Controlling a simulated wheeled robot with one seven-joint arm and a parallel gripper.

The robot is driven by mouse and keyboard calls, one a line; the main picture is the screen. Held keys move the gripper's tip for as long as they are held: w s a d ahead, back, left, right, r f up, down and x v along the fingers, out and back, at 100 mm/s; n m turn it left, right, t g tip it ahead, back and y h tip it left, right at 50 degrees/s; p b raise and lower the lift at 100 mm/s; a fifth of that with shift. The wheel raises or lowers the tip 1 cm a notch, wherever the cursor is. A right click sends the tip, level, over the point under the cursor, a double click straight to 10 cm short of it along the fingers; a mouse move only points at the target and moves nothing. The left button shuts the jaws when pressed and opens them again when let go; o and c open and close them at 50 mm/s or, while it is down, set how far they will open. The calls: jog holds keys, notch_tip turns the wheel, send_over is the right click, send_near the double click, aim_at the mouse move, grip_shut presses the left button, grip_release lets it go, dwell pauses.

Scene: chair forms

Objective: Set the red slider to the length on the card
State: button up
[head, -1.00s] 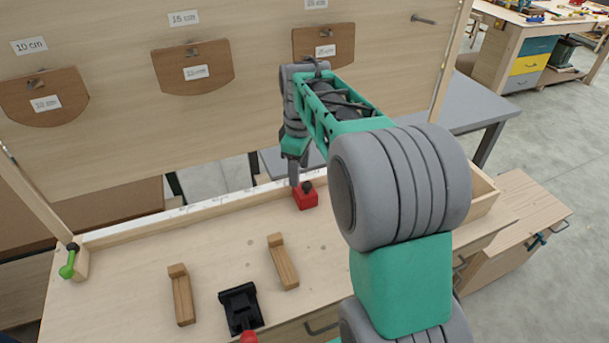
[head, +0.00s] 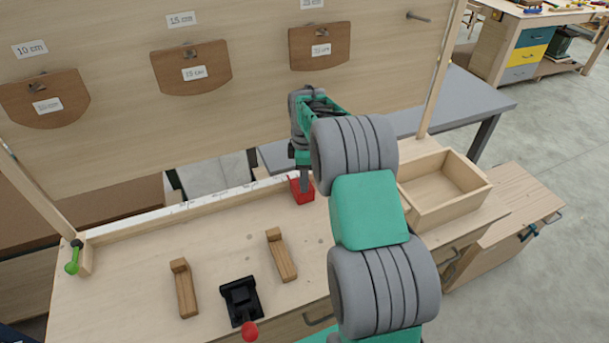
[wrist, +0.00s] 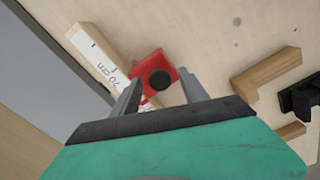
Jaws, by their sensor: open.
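The red slider (head: 302,191) sits against the white scale rail (head: 190,209) at the back of the bench, toward its right part. In the wrist view the red slider (wrist: 153,76) with its black knob lies just beyond and between the fingertips. My gripper (wrist: 160,95) is open, and I cannot tell whether a finger touches the slider. In the head view my gripper (head: 304,180) hangs down at the slider and partly hides it. A printed label (wrist: 113,79) on the rail beside the slider appears upside down.
A black clamp with a red knob (head: 241,301) and two wooden blocks (head: 183,288) (head: 281,255) stand on the front of the bench. A green-handled stop (head: 73,258) is at the left end. An open wooden tray (head: 445,190) is on the right.

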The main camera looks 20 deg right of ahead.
jog(key=shift+c, duration=0.4)
grip_shut()
dwell(0.9)
